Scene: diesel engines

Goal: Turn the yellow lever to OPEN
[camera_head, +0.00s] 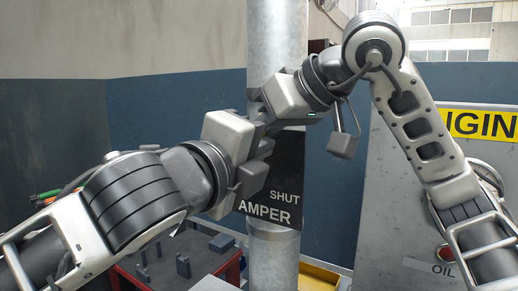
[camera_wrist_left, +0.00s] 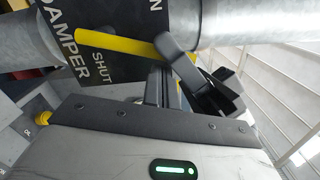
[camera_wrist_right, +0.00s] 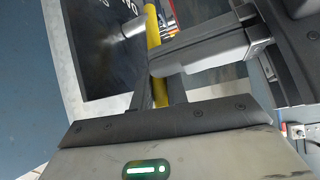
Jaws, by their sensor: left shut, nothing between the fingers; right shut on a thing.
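The yellow lever (camera_wrist_left: 110,42) lies across the dark damper sign (camera_wrist_left: 105,60) in the left wrist view; SHUT and the last letter of OPEN show there. The lever (camera_wrist_right: 153,30) also shows in the right wrist view, running down between the fingers of my right gripper (camera_wrist_right: 160,88), which is shut on it. My left gripper (camera_wrist_left: 165,88) is shut and empty, close to the lever and the right gripper. In the head view the sign (camera_head: 270,205) shows SHUT and part of DAMPER, but my arms hide the lever and both sets of fingertips.
The metal pipe (camera_head: 276,40) stands upright behind the sign. A grey panel with a yellow sign (camera_head: 482,124) is at the right. A red-edged table (camera_head: 232,268) with dark parts is below. My two wrists are very close together, leaving little room between them.

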